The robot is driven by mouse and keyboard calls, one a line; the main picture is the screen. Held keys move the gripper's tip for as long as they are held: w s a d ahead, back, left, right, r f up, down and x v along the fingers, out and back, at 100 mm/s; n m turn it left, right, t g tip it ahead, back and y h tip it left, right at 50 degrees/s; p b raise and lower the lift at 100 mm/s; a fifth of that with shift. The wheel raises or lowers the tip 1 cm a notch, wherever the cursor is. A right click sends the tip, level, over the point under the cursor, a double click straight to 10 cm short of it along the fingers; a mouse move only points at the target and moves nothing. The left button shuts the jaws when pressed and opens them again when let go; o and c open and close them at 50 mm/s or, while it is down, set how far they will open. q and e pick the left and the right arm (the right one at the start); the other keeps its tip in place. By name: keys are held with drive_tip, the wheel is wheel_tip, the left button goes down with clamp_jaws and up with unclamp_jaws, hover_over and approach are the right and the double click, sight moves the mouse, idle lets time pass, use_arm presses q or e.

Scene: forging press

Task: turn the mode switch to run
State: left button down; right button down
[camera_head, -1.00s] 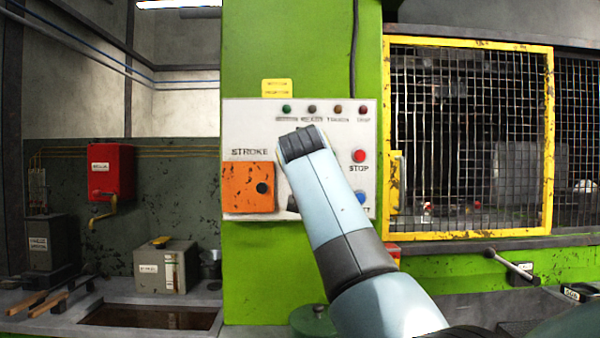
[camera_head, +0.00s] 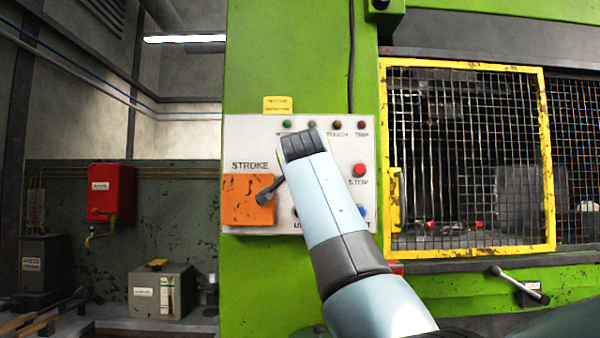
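The white control panel (camera_head: 238,138) is on the green press column. My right arm comes up from the bottom right and covers the panel's middle. My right gripper is hidden behind its wrist, so I cannot see its fingertips or any hold. I cannot make out the mode switch; it may be behind my arm. A dark rod with a thick end (camera_head: 267,192) crosses the right edge of the orange plate (camera_head: 242,203) under the STROKE label. I cannot tell whether it is a lever or a gripper finger. My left gripper is not in view.
A red STOP button (camera_head: 359,170) and a partly covered blue button (camera_head: 362,211) are right of my arm. Small lamps line the panel's top. A yellow-framed mesh guard (camera_head: 549,160) stands to the right. A red box (camera_head: 111,191) hangs on the left wall.

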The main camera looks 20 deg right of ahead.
drive_tip(key=shift+f, duration=0.2)
idle(0.3)
drive_tip(key=c, duration=1.4)
unclamp_jaws()
drive_tip(key=shift+r, duration=0.1)
wheel_tip(320, 180, up, 10)
